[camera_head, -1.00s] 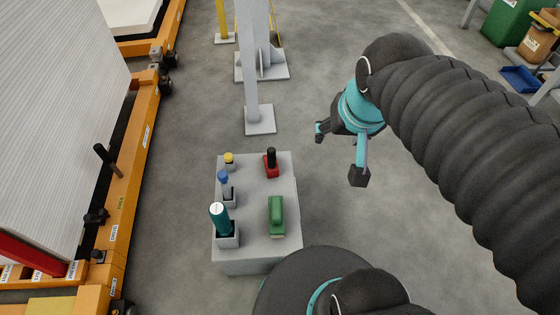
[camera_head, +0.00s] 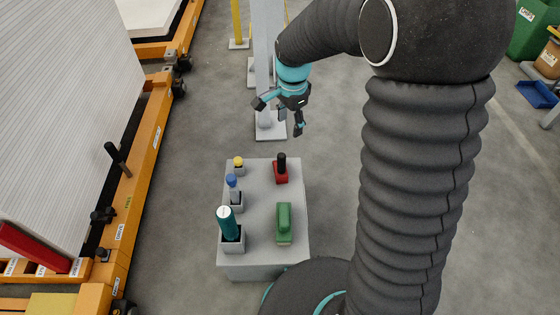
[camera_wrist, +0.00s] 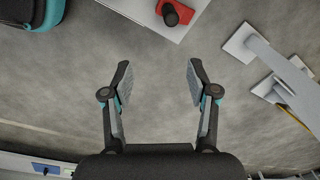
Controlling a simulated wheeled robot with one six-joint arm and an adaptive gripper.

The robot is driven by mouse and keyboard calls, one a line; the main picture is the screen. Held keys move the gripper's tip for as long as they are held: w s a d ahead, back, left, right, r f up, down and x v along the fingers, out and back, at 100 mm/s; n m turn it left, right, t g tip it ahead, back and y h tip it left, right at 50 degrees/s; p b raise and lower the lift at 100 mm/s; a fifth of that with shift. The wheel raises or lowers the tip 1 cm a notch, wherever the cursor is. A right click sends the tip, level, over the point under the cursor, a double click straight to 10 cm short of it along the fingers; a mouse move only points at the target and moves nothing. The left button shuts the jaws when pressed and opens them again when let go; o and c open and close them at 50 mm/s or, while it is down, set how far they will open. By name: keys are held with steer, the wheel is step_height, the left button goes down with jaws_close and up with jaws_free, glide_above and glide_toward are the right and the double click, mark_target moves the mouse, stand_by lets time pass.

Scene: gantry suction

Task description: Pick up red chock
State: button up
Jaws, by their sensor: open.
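The red chock (camera_head: 281,173) is a small red block with an upright black knob. It stands near the far right corner of the grey box top (camera_head: 258,190). My gripper (camera_head: 280,119) is open and empty, above and beyond the far edge of the grey box, apart from the chock. In the wrist view my gripper (camera_wrist: 156,82) has its two fingers spread over bare floor.
On the box top stand a green block (camera_head: 284,222), a teal cylinder (camera_head: 228,222), a blue-topped bottle (camera_head: 232,184) and a yellow-topped item (camera_head: 239,164). A grey post (camera_head: 266,60) rises close behind my gripper. An orange cart (camera_head: 135,205) stands at left.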

steer(key=m, duration=0.2)
glide_above(283, 154)
step_height(283, 154, down, 5)
steer(key=shift+g, duration=0.3)
steer(key=f, duration=0.8)
steer(key=shift+s+a+f+b, duration=0.15)
steer(key=shift+s+f+b, duration=0.1)
steer(key=shift+b, duration=0.15)
steer(key=shift+w+f, duration=0.15)
steer(key=shift+f, duration=2.45)
jaws_close()
